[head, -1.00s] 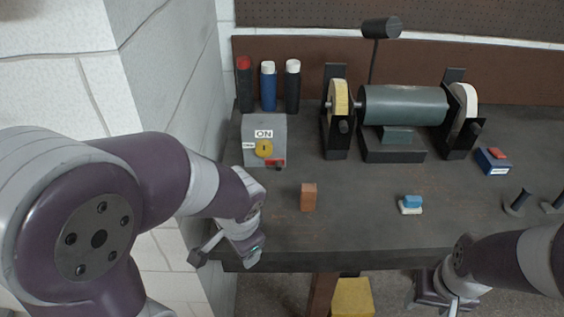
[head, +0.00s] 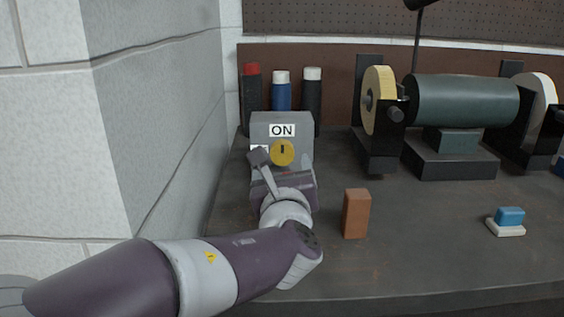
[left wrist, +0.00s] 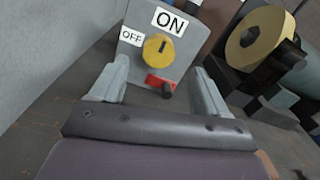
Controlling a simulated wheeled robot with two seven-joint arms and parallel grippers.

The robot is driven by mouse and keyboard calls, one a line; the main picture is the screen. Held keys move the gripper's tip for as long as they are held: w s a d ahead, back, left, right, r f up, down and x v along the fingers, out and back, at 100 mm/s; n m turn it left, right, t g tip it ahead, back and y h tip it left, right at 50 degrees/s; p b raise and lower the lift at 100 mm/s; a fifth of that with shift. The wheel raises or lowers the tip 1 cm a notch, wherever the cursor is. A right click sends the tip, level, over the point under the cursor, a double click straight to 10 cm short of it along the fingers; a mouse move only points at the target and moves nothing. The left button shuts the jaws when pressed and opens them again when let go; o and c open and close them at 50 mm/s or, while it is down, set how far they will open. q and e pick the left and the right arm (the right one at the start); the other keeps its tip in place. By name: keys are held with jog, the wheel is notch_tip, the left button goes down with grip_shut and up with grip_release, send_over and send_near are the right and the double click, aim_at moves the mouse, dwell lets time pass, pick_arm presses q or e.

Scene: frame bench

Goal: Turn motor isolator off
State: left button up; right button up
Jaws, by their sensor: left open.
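The motor isolator is a grey box (head: 302,130) at the back left of the bench, with a round yellow knob (head: 283,152) on its front. An ON label (head: 282,130) sits above the knob. In the left wrist view an OFF label (left wrist: 132,39) is left of the knob (left wrist: 158,48), and the dark mark on the knob points up towards ON. A red part with a black piece (left wrist: 162,85) is below the knob. My left gripper (left wrist: 160,84) is open and empty in front of the box, with the knob beyond its fingertips. My right gripper is out of view.
Three bottles (head: 282,92) stand behind the box. A bench grinder (head: 465,102) stands to the right. A grey wall (head: 160,120) is close on the left.

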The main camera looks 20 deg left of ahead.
aim_at(280, 156)
pick_arm(q)
jog(key=x, duration=0.5)
jog(key=shift+w+a, duration=0.1)
jog(key=shift+w, duration=0.3)
jog(key=c, duration=1)
jog(key=shift+f+n+b, duration=0.2)
jog(key=shift+n+b, duration=0.1)
jog(key=shift+b, duration=0.4)
jog(key=shift+c, duration=0.2)
jog(key=n+b, duration=0.3)
jog(key=b, duration=0.1)
jog(key=n+b, duration=0.7)
jog(key=b, duration=0.2)
jog(key=shift+s+a+f+n, duration=0.1)
jog(key=shift+a+f+n, duration=0.05)
jog(key=shift+f+n, duration=0.2)
jog(key=n+b, duration=0.3)
jog(key=n, duration=0.1)
jog(key=shift+r, duration=0.1)
jog(key=shift+n+b, duration=0.85)
jog(key=shift+n, duration=0.4)
jog(key=shift+r, duration=0.1)
